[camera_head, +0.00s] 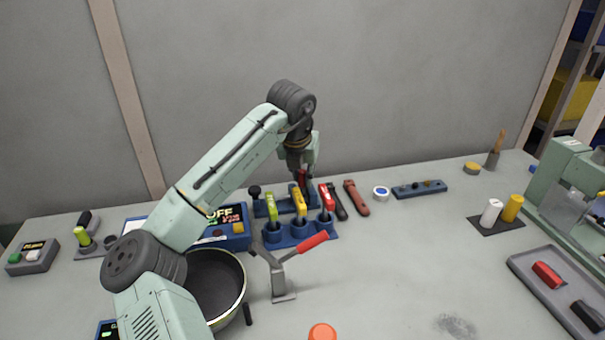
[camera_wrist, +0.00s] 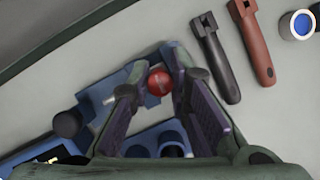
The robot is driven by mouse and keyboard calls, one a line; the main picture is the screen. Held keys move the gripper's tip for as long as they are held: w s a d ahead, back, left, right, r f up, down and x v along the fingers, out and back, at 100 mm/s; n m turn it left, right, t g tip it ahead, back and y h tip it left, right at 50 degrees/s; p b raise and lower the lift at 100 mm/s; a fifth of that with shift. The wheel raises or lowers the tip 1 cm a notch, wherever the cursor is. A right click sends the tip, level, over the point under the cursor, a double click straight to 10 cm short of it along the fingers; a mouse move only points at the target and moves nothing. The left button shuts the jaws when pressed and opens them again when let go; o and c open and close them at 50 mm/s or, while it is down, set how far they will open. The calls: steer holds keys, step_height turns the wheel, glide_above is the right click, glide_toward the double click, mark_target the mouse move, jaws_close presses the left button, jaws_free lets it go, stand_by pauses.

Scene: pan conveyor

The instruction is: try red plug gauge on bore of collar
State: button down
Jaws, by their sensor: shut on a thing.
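My gripper (camera_head: 303,182) is at the back of the bench, over a blue rack. In the wrist view my gripper (camera_wrist: 160,85) has its two fingers closed around a round red knob (camera_wrist: 159,81), which looks like the top of the red plug gauge. Only a little dark red (camera_head: 301,177) shows between the fingers in the head view. The gauge's lower part is hidden, so I cannot tell whether it is still seated in the blue rack (camera_wrist: 97,92). A black-knobbed piece (camera_head: 255,191) stands at the rack's left end. I cannot clearly make out the collar.
A blue holder (camera_head: 290,238) with lime, yellow and red handles stands in front. Black (camera_head: 338,203) and red-brown (camera_head: 355,198) wrench-like tools lie to the right, near a blue-and-white round piece (camera_head: 381,193). A pan (camera_head: 243,290) and red-handled lever (camera_head: 278,278) are nearer.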

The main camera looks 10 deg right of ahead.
steer(key=shift+f, duration=0.6)
stand_by(0.5)
steer(key=shift+r, duration=0.1)
stand_by(0.7)
steer(key=shift+r+p, duration=1.55)
steer(key=shift+r, duration=1.85)
